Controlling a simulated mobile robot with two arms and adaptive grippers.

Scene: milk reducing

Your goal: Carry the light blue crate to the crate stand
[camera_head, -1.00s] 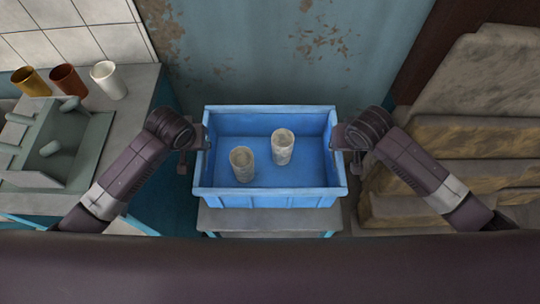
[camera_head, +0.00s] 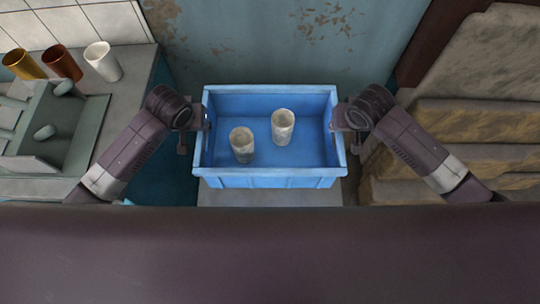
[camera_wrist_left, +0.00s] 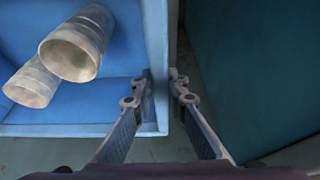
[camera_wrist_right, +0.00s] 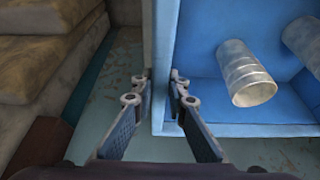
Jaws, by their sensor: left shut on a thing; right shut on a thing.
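The light blue crate (camera_head: 270,180) is in the middle of the head view, level, with two whitish cups standing in it, a left cup (camera_head: 242,145) and a right cup (camera_head: 283,127). My left gripper (camera_head: 204,118) is shut on the crate's left wall; in the left wrist view its fingers (camera_wrist_left: 161,80) straddle that wall. My right gripper (camera_head: 336,118) is shut on the right wall; in the right wrist view its fingers (camera_wrist_right: 162,80) straddle it. A grey stand-like surface (camera_head: 270,198) shows below the crate's front edge. Whether the crate touches it I cannot tell.
On the left is a counter (camera_head: 128,95) with a grey-green sink-like tray (camera_head: 75,125), a gold cup (camera_head: 24,64), a brown cup (camera_head: 62,63) and a white cup (camera_head: 103,62). Stacked sacks (camera_head: 470,120) stand close on the right. A worn blue wall (camera_head: 285,45) is behind.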

